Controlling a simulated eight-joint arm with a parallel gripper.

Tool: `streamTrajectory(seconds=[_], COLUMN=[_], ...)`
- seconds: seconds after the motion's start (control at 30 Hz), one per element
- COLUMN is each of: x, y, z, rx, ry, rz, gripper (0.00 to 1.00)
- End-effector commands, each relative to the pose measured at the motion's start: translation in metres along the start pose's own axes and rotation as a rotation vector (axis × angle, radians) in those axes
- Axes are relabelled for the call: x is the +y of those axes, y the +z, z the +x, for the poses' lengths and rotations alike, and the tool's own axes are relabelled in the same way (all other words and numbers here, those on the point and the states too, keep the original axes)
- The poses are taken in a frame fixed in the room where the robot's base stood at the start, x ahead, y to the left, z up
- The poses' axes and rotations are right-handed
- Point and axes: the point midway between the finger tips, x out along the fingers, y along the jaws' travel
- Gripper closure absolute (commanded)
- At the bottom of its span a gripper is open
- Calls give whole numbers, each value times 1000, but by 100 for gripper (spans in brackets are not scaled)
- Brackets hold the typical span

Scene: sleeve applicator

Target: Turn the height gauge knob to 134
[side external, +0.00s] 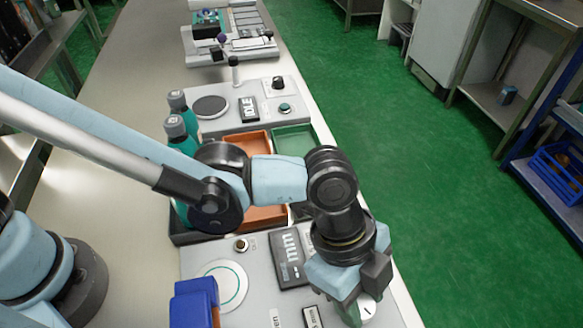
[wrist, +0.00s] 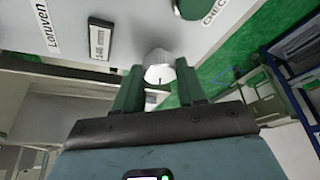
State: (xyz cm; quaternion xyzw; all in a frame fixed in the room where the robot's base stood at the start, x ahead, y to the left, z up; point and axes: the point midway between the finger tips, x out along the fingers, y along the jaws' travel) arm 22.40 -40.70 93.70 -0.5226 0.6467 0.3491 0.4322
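The height gauge knob (wrist: 160,66) is a pale round knob with a dark mark on its face. In the wrist view it sits between the two green fingers of my gripper (wrist: 160,72), with no clear gap on either side. In the side view the knob (side external: 368,308) shows partly beside my gripper (side external: 352,311) at the bottom right of the near panel. A small display (wrist: 101,40) on the panel seems to read 146 mm; the tiny digits are hard to read. In the side view my gripper and wrist hide part of the panel.
A blue block (side external: 195,300) stands left on the near panel, by a round white plate (side external: 222,284). A black display (side external: 290,258) lies behind my gripper. Orange (side external: 263,217) and green (side external: 293,140) trays and teal bottles (side external: 177,127) are farther back. Green floor lies right of the bench.

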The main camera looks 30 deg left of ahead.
Motion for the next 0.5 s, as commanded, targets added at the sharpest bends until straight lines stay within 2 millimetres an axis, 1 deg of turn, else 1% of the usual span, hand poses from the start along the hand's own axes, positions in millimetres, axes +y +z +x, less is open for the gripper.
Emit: streamTrajectory(seconds=[0.03,0.1,0.13,0.37,0.5], x=[0,0,0,0,1], y=[0,0,0,0,0], z=[0,0,0,0,0], rx=[0,0,0,0,0], ry=[0,0,0,-7,-26], rz=[0,0,0,-18,-65], gripper=[76,87,91,91,91])
